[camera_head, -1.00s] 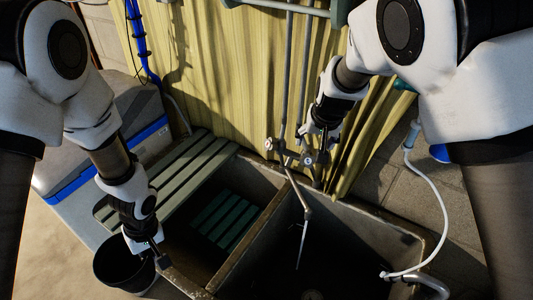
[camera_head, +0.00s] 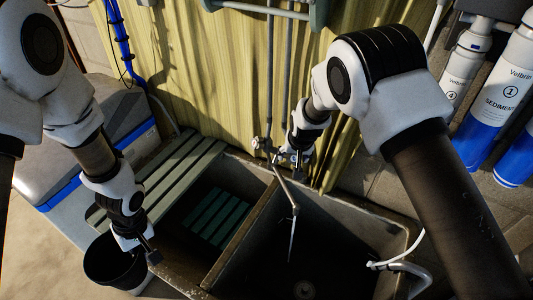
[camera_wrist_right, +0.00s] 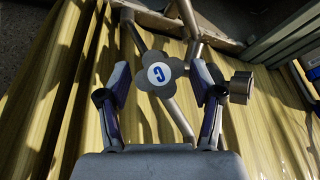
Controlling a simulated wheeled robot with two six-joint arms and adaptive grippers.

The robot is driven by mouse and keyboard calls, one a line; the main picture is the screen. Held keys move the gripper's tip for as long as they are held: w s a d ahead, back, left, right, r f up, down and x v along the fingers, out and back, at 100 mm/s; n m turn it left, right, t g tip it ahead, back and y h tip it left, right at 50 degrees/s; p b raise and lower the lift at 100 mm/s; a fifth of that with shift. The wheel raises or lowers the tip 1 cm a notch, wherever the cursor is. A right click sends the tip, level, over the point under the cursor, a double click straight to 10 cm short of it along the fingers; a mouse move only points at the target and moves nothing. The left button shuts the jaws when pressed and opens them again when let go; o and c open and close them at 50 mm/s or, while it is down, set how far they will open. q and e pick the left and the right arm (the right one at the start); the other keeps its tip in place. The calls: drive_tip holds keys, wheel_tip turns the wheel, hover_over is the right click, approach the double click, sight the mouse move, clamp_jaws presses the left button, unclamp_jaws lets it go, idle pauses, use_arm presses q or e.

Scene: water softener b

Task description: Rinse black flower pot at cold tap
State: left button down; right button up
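The black flower pot (camera_head: 108,265) is at the lower left in the head view, upright, beside the sink's left edge. My left gripper (camera_head: 146,250) is shut on its right rim; the far finger is partly hidden. The cold tap handle (camera_wrist_right: 160,74), a grey cross-shaped knob with a blue letter C, is between the spread fingers of my right gripper (camera_wrist_right: 162,84). The fingers are apart from it on both sides. In the head view my right gripper (camera_head: 297,155) covers most of this handle. The spout (camera_head: 284,186) points over the right basin, with a thin pale stream below it.
The stone sink has a right basin (camera_head: 335,245) and a left basin holding a green slatted rack (camera_head: 215,215). A slatted board (camera_head: 165,180) lies across the left end. Filter cylinders (camera_head: 500,90) stand at right. A white hose (camera_head: 400,263) hangs over the right rim.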

drive_tip(key=c, duration=0.7)
drive_tip(key=shift+c, duration=0.2)
use_arm(q)
drive_tip(key=shift+r, duration=0.15)
drive_tip(key=shift+f, duration=0.35)
use_arm(e)
drive_tip(key=shift+d+f+m+y, duration=0.1)
drive_tip(key=shift+f+m+y, duration=0.1)
drive_tip(key=shift+m+y, duration=0.2)
drive_tip(key=m+y+b, duration=0.1)
drive_tip(key=b, duration=0.9)
drive_tip(key=shift+f, duration=0.2)
drive_tip(key=shift+r, duration=0.4)
use_arm(q)
wheel_tip(320, 180, down, 9)
use_arm(e)
drive_tip(key=o, duration=1.1)
drive_tip(key=shift+f, duration=0.1)
use_arm(q)
drive_tip(key=shift+f, duration=0.1)
use_arm(e)
drive_tip(key=shift+o, duration=0.2)
